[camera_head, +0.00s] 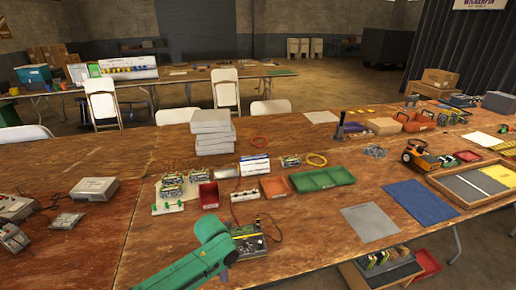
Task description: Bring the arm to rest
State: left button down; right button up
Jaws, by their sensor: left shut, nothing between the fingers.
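My left arm, green, comes in from the bottom left and bends at a rounded joint over the wooden workbench (300,235). My left gripper (226,264) is at the end of this arm, small and partly hidden, beside a dark charger box (250,241). It is shut, with nothing seen in it. A red cable runs from the charger box. I cannot tell from this view whether the gripper touches the box. My right gripper is not in view.
Behind the charger are a white power strip (247,195), a red bin (208,195), an orange bin (274,188) and a green tray (322,178). A grey mat (370,222) and blue mat (420,202) lie right. Bare wood lies left of the arm.

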pick_arm(q)
jog(key=s+d+r+n+t+h, duration=0.1)
jog(key=s+d+n, duration=0.15)
jog(key=n, duration=0.45)
jog(key=s+d+r+n+h, duration=0.1)
jog(key=s+d+n+h, duration=0.1)
jog(key=s+n, duration=0.35)
jog(key=s+a+r+n+t+y, duration=0.15)
jog(key=s+a+n, duration=0.25)
jog(key=a+n, duration=0.65)
jog(key=s+a+r+n+t+y, duration=0.15)
jog(key=s+a+n, duration=0.4)
jog(key=n, duration=0.75)
notch_tip(320, 180, down, 26)
jog(key=a+r+g+b, duration=0.1)
jog(key=g+b, duration=0.1)
jog(key=b, duration=0.1)
jog(key=s+a+f+g+b, duration=0.1)
jog(key=s+a+f+b, duration=0.1)
jog(key=s+f, duration=1.5)
jog(key=shift+a+f+m+y, duration=0.3)
jog(key=shift+a+f+m, duration=0.1)
jog(key=shift+a+f, duration=0.1)
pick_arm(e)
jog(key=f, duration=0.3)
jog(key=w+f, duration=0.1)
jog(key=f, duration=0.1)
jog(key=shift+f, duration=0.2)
